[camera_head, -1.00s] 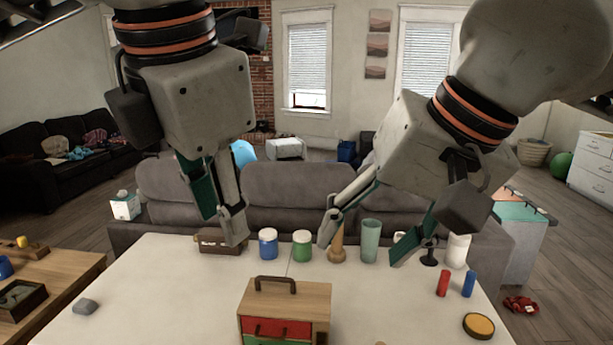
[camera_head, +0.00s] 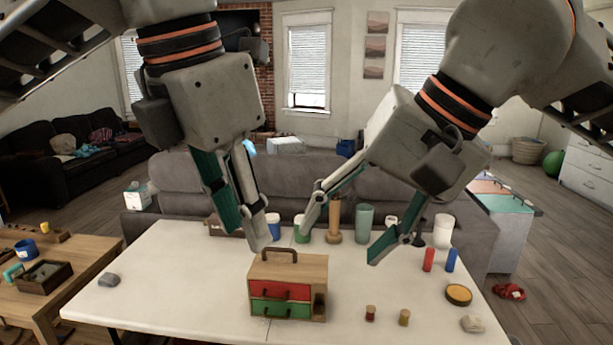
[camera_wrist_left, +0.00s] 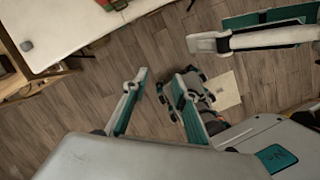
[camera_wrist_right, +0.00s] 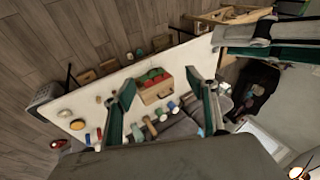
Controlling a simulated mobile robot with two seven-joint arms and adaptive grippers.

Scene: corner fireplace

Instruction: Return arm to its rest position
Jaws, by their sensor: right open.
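My left gripper (camera_head: 246,235) hangs over the far left part of the white table in the head view, fingers pointing down. Its two fingers (camera_wrist_left: 160,78) are apart with nothing between them in the left wrist view, which looks mostly at wood floor. My right gripper (camera_head: 345,225) hangs tilted over the table's far right part, fingers spread wide. In the right wrist view its fingers (camera_wrist_right: 160,88) are also apart and empty, in front of tabletop objects. In the head view they partly hide the cups and jars at the back.
A wooden drawer box (camera_head: 300,269) with red and green fronts stands on the table (camera_head: 190,290). Near the back stand a wooden pepper mill (camera_head: 334,222), a green cup (camera_head: 364,220) and a white cup (camera_head: 443,232). A grey sofa (camera_head: 180,185) stands behind; the table's left part is mostly clear.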

